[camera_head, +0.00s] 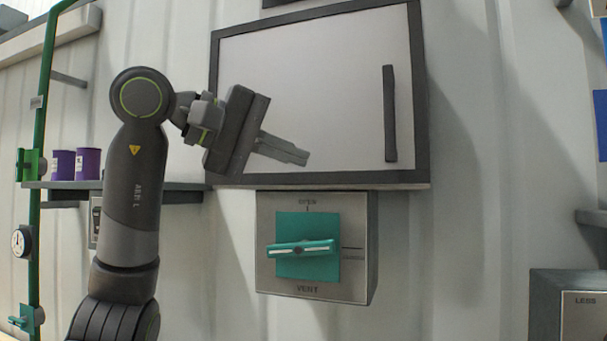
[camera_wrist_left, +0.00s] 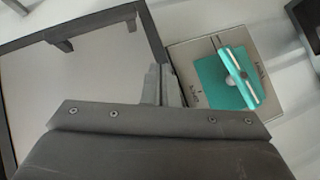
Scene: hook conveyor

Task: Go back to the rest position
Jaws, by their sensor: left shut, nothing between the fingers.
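My left gripper (camera_head: 300,156) is shut and empty. It hangs in front of the lower middle of a grey cabinet door (camera_head: 318,75), pointing right and slightly down, above the vent box. The gripper's fingers also show in the left wrist view (camera_wrist_left: 162,82), closed together. The vent box (camera_head: 355,272) has a teal knob (camera_head: 304,249) with its handle lying nearly level. The knob also shows in the left wrist view (camera_wrist_left: 237,75), to the right of the fingers and apart from them. My right gripper is not in view.
The cabinet door has a dark vertical handle (camera_head: 390,112). A shelf (camera_head: 180,187) with purple cans (camera_head: 88,163) is at the left, beside a green pipe (camera_head: 42,115) and a round gauge (camera_head: 21,241). A grey box (camera_head: 567,305) stands at the lower right. The wall between is clear.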

